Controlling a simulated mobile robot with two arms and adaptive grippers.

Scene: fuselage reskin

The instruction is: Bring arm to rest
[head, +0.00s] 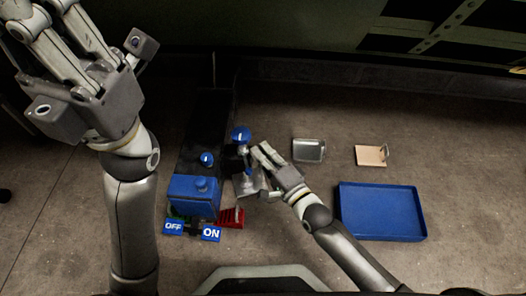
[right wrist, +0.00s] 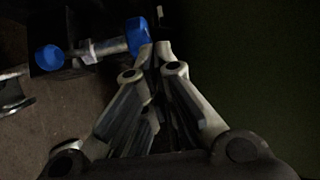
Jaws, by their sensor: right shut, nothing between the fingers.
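My right gripper (head: 262,153) reaches in beside the dark machine (head: 208,115) with blue parts, close to its right side. In the right wrist view its fingers (right wrist: 156,50) are together and empty. The tips overlap a blue knob (right wrist: 137,36) in that view; I cannot tell whether they touch it. My left arm stands raised at the left of the head view. The left gripper's fingers (head: 62,32) point up and run out of the top edge, so their tips are hidden.
A blue box (head: 193,197) on the machine has OFF and ON signs (head: 192,230) in front, beside a red part (head: 232,217). To the right lie a silver tray (head: 309,150), a tan board (head: 371,156) and an empty blue tray (head: 381,211). Floor between them is clear.

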